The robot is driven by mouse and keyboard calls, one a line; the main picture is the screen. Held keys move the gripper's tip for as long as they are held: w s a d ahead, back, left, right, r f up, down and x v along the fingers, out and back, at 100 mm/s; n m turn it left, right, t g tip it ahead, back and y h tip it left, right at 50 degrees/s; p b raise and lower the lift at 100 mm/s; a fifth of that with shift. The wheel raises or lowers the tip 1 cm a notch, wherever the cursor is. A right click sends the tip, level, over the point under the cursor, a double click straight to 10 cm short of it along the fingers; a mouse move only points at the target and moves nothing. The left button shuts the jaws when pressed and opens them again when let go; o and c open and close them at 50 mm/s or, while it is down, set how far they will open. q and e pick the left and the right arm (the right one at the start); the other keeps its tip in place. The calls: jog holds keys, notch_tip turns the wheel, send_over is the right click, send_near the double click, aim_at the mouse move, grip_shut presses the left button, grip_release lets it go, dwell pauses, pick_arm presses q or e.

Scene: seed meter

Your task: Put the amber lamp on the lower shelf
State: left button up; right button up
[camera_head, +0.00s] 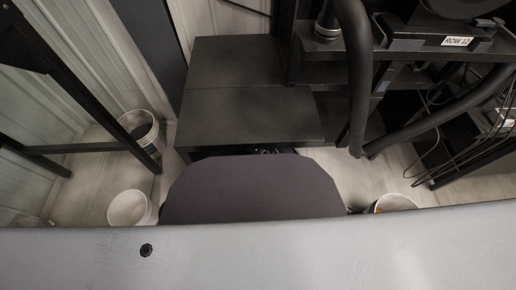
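I see no amber lamp in the head view. A dark flat surface (250,112) with a seam across it stands in the middle; I cannot tell if it is the lower shelf. Neither of my grippers is in view.
White buckets stand on the pale floor at left (142,134) and lower left (130,208), and another (392,203) at lower right. Thick black hoses (358,80) and loose cables hang at right, near a "ROW 12" label (458,41). A grey surface (300,255) crosses the bottom.

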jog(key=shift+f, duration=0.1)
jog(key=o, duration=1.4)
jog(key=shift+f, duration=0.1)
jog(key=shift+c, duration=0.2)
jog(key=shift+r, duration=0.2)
